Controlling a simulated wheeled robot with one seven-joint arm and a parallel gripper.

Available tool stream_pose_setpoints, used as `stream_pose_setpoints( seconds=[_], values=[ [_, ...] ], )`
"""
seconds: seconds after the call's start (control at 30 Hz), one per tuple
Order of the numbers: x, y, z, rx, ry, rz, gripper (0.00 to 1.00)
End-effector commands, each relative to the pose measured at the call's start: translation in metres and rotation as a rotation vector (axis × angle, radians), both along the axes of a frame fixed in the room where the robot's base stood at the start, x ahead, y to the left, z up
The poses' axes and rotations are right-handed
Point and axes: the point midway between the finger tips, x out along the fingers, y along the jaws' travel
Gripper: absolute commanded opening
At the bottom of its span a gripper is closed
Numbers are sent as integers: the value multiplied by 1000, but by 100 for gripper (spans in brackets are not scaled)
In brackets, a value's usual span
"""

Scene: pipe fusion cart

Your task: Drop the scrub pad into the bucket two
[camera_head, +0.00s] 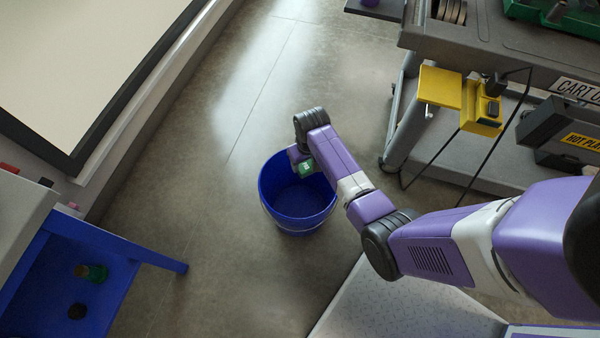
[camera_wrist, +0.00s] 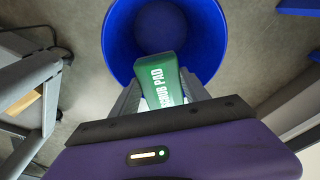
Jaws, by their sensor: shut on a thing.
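The scrub pad (camera_wrist: 160,82) is green with white lettering reading "SCRUB PAD" in the wrist view. My gripper (camera_wrist: 160,92) is shut on it, with a grey finger on each side. In the head view the green pad (camera_head: 305,168) shows at the end of my arm, above the blue bucket's opening. The blue bucket (camera_head: 297,222) stands on the floor and looks empty inside. In the wrist view the bucket (camera_wrist: 122,40) lies beyond the pad, and the pad overlaps its near rim. No number shows on the bucket.
A grey cart (camera_head: 440,40) with a yellow box (camera_head: 482,106), hanging cables and a hot plate case (camera_head: 570,135) stands right of the bucket. A blue shelf (camera_head: 60,275) holding a small green item is at lower left. The floor left of the bucket is clear.

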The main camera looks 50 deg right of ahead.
Motion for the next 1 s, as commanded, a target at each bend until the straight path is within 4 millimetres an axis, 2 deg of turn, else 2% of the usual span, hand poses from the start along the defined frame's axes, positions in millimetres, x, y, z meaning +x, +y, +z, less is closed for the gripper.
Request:
stream_pose_setpoints(
  seconds=[0.27,0.7,1.0],
  values=[
    [-2,-3,-16,-1,-1,-6,0],
    [-2,-3,-61,-1,-1,-6,0],
    [-2,-3,-64,-1,-1,-6,0]
  ],
)
